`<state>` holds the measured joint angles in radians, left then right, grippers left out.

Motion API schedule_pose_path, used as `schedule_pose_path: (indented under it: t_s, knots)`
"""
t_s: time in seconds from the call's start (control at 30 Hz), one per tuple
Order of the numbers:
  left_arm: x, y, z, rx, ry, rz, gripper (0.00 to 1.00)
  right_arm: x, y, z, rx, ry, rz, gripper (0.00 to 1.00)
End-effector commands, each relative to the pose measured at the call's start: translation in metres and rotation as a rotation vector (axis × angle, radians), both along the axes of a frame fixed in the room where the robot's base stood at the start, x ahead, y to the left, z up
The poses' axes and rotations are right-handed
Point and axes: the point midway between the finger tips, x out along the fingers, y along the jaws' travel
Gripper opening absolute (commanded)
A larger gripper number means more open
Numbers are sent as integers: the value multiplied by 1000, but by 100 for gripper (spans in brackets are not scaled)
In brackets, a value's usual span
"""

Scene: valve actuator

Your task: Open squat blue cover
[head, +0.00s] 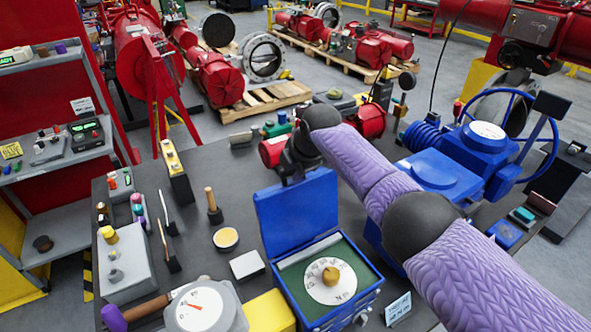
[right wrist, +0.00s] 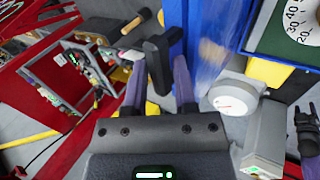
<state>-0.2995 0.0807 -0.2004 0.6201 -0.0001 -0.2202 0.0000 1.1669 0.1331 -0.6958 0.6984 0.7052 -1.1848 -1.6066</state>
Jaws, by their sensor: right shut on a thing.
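The squat blue cover (head: 297,213) is the lid of a blue box (head: 322,309) with a dial (head: 330,281) inside. It stands raised, upright at the box's back edge. My right gripper (head: 291,172) is behind its upper edge, with the fingertips partly hidden in the head view. In the right wrist view my right gripper (right wrist: 158,78) is shut on the cover's black handle (right wrist: 157,52), beside the blue cover (right wrist: 176,35). A dark gripper, apparently my left one (right wrist: 305,128), shows at the right edge there, fingers apart and empty; the head view does not show it.
A round gauge (head: 199,307) and a yellow block (head: 270,312) stand left of the box. A blue actuator with a handwheel (head: 485,133) stands to its right, behind my right arm. Small tools and a white block (head: 247,265) lie on the dark table (head: 215,180).

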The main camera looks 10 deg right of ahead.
Motion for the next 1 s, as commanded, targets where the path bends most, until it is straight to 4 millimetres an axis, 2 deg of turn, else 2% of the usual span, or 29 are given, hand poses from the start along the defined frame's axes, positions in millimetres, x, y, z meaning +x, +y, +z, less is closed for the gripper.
schedule_pose_path:
  t_s: [0.27, 0.3, 0.4, 0.63, 0.73, 0.87, 1.0]
  knots:
    - [0, 0, 0, -1, 0, 0, 59, 1, 1, 3, 3, -7, 1, 0]
    - [0, 0, 0, -1, 0, 0, 59, 1, 1, 3, 3, -7, 1, 41]
    - [0, -1, 0, -1, 0, 0, 59, 1, 1, 2, 2, -6, 1, 59]
    - [0, -1, 1, -1, 0, 0, 59, 0, 0, 2, 1, -4, 0, 59]
    - [0, -1, 4, -1, 0, 1, 59, -2, -1, 8, 2, -4, 1, 59]
    - [0, -1, 13, -1, 0, 1, 59, -12, -5, 27, -1, -7, 3, 59]
    - [0, -1, 11, -2, 0, 1, 59, -27, -11, 55, 1, -8, 1, 59]
